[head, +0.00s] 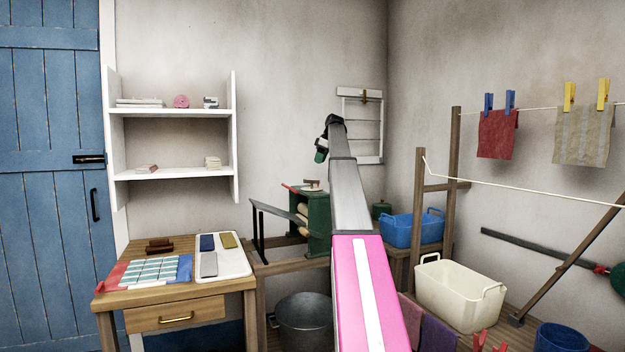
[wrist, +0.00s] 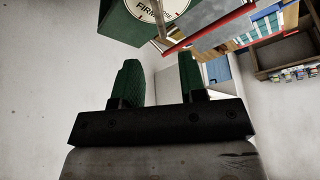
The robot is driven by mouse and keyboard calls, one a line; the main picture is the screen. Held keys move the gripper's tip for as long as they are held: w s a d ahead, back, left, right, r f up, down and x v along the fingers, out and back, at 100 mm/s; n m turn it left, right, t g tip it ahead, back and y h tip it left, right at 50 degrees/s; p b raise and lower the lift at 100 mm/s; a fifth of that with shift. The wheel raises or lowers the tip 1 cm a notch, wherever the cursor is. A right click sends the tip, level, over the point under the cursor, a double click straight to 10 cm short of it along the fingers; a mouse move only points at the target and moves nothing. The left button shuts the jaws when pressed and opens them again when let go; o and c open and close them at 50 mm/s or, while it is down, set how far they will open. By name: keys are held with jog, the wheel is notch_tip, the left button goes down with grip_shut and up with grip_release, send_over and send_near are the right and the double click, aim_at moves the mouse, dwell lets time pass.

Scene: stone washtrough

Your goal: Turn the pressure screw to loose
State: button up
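The green mangle (head: 319,222) stands on a wooden stand in the head view, with pale rollers in its side. The pressure screw (head: 312,185) shows small on its top. In the wrist view part of the green mangle body (wrist: 124,27) is at the top edge. A white dial (wrist: 176,9) with the letters "FIRM" lies on it, cut off by the frame. A thin brownish bar (wrist: 159,18) crosses the dial. My gripper (head: 321,150) is above the mangle, apart from it. Its two green fingers (wrist: 160,80) are spread with nothing between them.
A grey board (head: 272,211) slopes at the mangle's left. A metal bucket (head: 304,320) stands below. A blue tub (head: 411,228) and cream tub (head: 459,292) are to the right, near a wooden frame (head: 450,180). A table (head: 180,291) stands left. The air around my gripper is clear.

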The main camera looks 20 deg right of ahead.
aim_at(312, 181)
jog(key=x, duration=1)
jog(key=shift+d, duration=0.1)
grip_shut()
